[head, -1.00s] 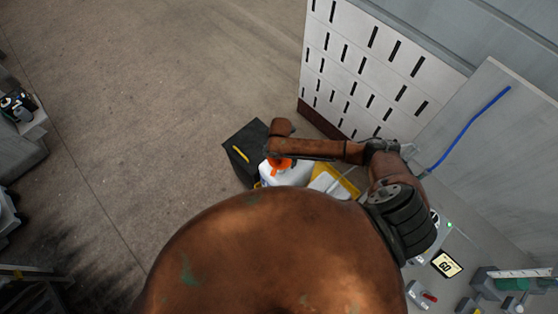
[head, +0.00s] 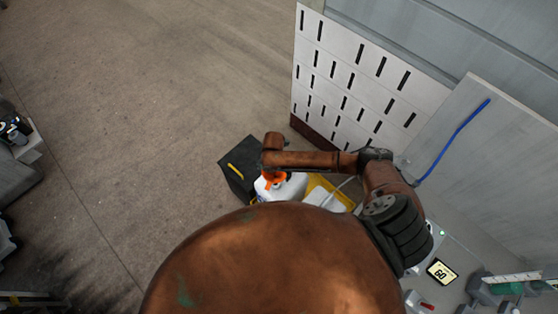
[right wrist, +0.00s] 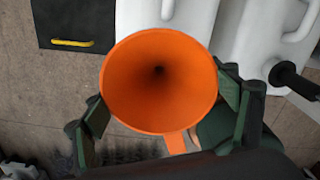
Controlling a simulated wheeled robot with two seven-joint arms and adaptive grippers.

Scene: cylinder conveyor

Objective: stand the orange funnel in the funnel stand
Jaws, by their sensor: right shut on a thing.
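The orange funnel (right wrist: 158,80) fills the middle of the right wrist view, its wide mouth facing the camera and its dark hole near the centre. My right gripper (right wrist: 163,93) is shut on it, one dark green finger on each side. In the head view only a small orange part of the funnel (head: 272,181) shows below my right forearm, in front of a white container. The gripper's fingers are hard to make out there. The lower end of the funnel is hidden. I cannot pick out the funnel stand in either view. My left gripper is not in view.
White jugs (head: 290,187) stand close by the funnel, beside a black box (head: 238,170) with a yellow handle and a yellow tray (head: 340,190). A display reading 60 (head: 441,272) sits at lower right. A slotted white panel (head: 350,75) rises behind. Open floor lies left.

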